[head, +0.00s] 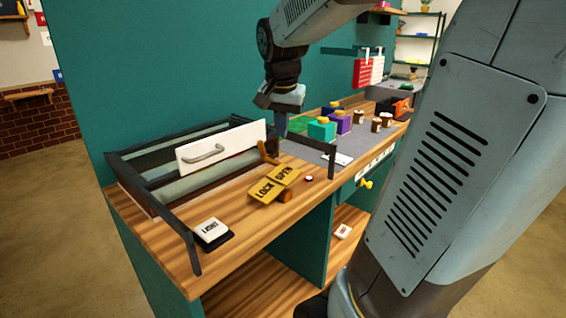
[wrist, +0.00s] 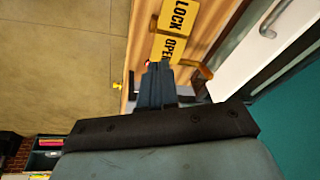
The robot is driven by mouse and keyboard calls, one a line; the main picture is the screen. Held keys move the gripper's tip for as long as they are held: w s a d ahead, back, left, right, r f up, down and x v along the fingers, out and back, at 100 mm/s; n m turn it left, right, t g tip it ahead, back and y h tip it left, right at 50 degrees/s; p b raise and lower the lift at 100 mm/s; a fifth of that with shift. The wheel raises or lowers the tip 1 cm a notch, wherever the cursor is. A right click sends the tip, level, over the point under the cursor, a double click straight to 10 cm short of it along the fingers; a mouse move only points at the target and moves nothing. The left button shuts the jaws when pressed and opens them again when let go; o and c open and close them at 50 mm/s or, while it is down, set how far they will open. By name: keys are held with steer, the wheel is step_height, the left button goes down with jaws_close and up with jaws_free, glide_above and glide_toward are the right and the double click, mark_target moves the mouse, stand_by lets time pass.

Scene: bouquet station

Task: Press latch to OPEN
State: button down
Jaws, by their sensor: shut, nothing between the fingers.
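The latch is a yellow rocker with two plates on the wooden counter. One plate reads LOCK (head: 264,190) and the other reads OPEN (head: 287,174). In the wrist view the LOCK plate (wrist: 179,15) is at the top and the OPEN plate (wrist: 168,47) is below it, just beyond my fingertips. My gripper (head: 283,132) is shut and empty, pointing down above the counter behind the OPEN plate. In the wrist view my gripper's fingers (wrist: 158,68) reach close to the OPEN plate's lower edge. I cannot tell whether they touch it.
A white drawer front (head: 222,146) with a grey handle stands in a dark frame behind the latch. A brown lever (head: 268,152) is beside it. A white LIGHT button (head: 212,231) is at the front left. Several coloured boxes and jars stand farther right.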

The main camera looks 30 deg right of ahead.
mark_target(296, 170)
steer(key=w+d+f+m+g+h, duration=0.1)
steer(key=w+d+f+m, duration=0.2)
steer(key=w+d+m, duration=0.2)
steer(key=w+d, duration=0.1)
steer(key=w, duration=0.2)
steer(key=shift+w+d+g, duration=0.3)
steer(key=shift+d+g, duration=0.1)
steer(key=x, duration=1.4)
steer(key=shift+d, duration=0.1)
